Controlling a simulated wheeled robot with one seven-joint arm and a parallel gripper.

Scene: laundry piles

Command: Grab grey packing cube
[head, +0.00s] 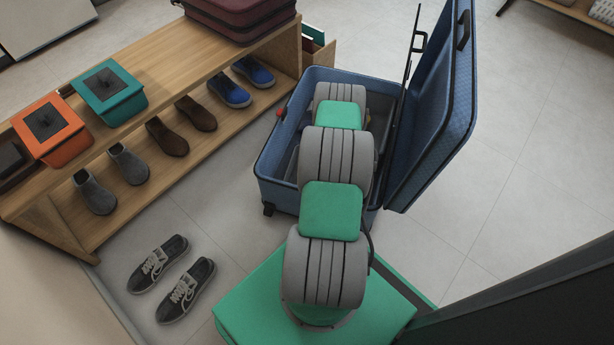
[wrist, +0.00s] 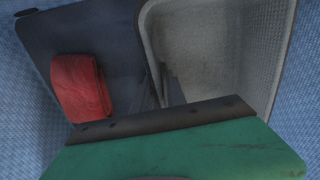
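A light grey open-topped box (wrist: 210,45) with textured walls, which looks like the grey packing cube, lies in the upper right of the wrist view and seems empty. Beside it on the left is a dark grey compartment or cube (wrist: 95,32) holding a folded red cloth (wrist: 82,88). My gripper (wrist: 165,122) shows as a green body with a dark front edge, over the near part of the light grey box. Its fingers cannot be made out, nor whether it touches the box. In the head view my arm hides the gripper and most of the suitcase inside.
The blue suitcase (head: 272,178) stands open on the floor, its lid (head: 432,120) upright on the right. A wooden shoe bench (head: 160,62) with shoes, an orange box (head: 48,130) and a teal box (head: 108,92) is on the left. Floor beyond the lid is clear.

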